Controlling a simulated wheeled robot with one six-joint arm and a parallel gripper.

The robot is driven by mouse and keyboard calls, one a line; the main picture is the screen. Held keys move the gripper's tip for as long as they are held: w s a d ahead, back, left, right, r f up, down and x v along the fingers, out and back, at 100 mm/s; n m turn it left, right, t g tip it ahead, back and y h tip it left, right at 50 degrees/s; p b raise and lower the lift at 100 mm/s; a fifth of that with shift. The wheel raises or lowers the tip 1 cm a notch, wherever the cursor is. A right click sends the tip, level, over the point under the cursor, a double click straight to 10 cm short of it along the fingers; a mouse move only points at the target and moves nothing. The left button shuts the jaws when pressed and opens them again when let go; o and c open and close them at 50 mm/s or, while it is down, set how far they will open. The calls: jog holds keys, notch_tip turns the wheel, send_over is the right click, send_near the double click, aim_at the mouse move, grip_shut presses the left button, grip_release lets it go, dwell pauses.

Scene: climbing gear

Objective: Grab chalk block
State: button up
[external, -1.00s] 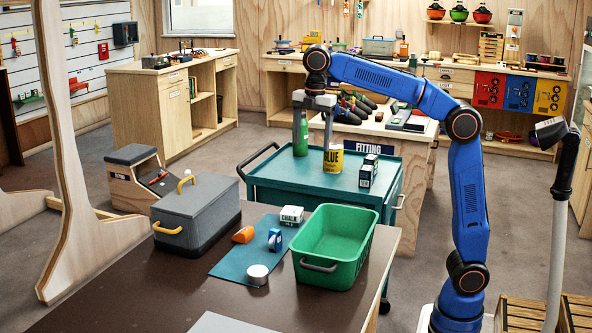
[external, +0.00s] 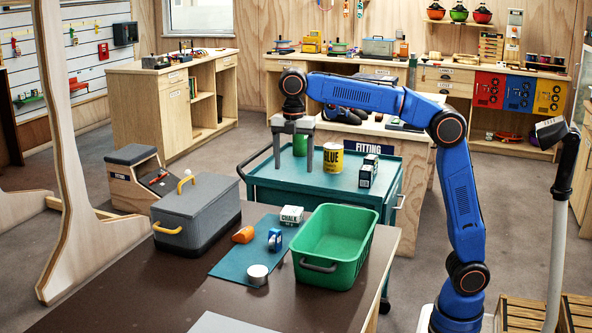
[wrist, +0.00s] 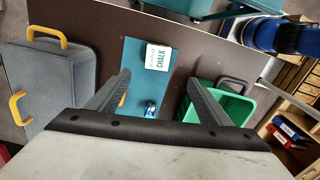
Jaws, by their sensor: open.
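The chalk block (external: 291,215) is a small white box with "CHALK" lettering. It sits at the far edge of a teal mat (external: 238,262) on the dark table, beside the green bin. My gripper (external: 293,170) points down, open and empty, above and beyond the block in the external view, in front of the teal cart. In the wrist view the chalk block (wrist: 158,57) shows upright between and just past the fingertips (wrist: 159,78), with a clear gap on both sides.
A green bin (external: 335,245) stands right of the mat. A grey lidded box (external: 197,210) is at left. A yellow glue can (external: 333,158) stands on the cart.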

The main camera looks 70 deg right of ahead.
send_over(292, 210)
jog(key=f, duration=1.2)
jog(key=shift+s, duration=0.25)
jog(key=shift+w+f, duration=0.15)
jog(key=shift+f, duration=1.4)
jog(key=shift+w+f, duration=0.1)
jog(key=shift+f, duration=1.4)
jog(key=c, duration=1.1)
